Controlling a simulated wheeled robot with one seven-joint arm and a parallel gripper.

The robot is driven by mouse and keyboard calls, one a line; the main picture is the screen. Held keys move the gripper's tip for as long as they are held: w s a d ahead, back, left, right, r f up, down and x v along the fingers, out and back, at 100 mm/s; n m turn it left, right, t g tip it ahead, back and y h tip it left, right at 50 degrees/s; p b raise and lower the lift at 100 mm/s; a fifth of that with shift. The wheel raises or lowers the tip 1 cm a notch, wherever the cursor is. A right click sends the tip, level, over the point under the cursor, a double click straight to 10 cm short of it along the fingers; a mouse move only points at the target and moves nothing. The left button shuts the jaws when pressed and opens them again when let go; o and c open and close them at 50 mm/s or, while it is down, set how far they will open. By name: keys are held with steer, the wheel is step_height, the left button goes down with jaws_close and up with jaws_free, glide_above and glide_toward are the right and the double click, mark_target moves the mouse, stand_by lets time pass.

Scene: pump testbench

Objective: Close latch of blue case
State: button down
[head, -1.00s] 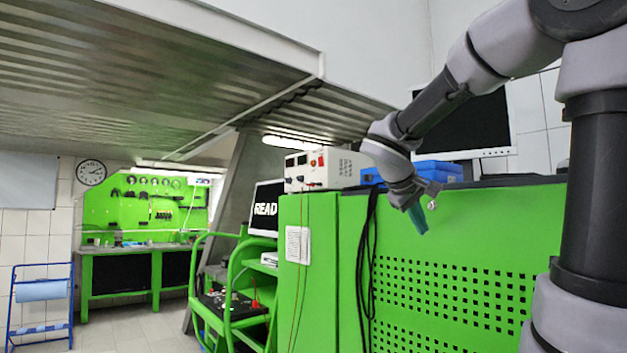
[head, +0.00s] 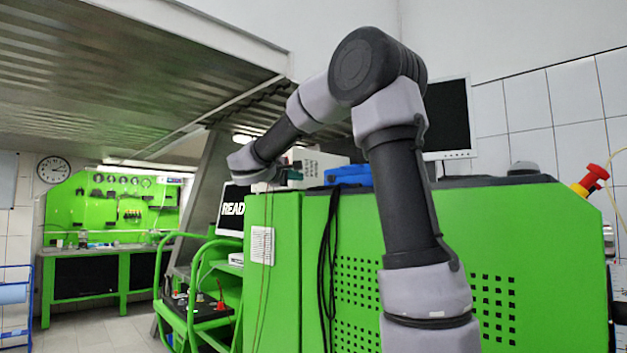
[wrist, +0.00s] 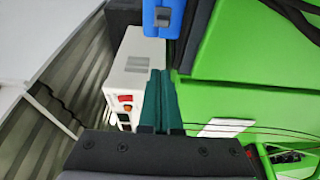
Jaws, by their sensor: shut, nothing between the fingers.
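The blue case (head: 348,176) lies on top of the green cabinet, partly hidden behind my arm in the head view. In the wrist view, one end of the blue case (wrist: 160,30) shows at the top edge, with a small grey piece (wrist: 163,15) that looks like its latch. The rest of the case is out of that frame. My gripper (wrist: 163,74) has teal fingers pressed together with nothing between them. The fingers point toward the case, with a gap between. In the head view the fingers are small and hard to make out.
The white power supply (wrist: 128,78) stands close to the left of my fingers. The green cabinet (head: 345,240) is below and right, with black cables hanging down its front. A monitor (head: 447,118) stands behind, and a red and yellow knob (head: 590,180) is at the right.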

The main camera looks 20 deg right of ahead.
mark_target(328, 178)
stand_by(0.3)
steer(key=x, duration=1)
steer(key=shift+s+d+r, duration=0.1)
steer(key=shift+s+d, duration=0.1)
steer(key=shift+s, duration=0.4)
steer(key=shift+s+d+r, duration=0.1)
steer(key=shift+s+d, duration=0.1)
steer(key=shift+s, duration=0.4)
steer(key=shift+s+d+f, duration=0.15)
steer(key=shift+s+d, duration=0.05)
steer(key=shift+s, duration=0.45)
steer(key=shift+s+d, duration=0.25)
steer(key=shift+s, duration=0.35)
steer(key=shift+s+d, duration=0.25)
steer(key=shift+s, duration=0.35)
steer(key=shift+w, duration=0.1)
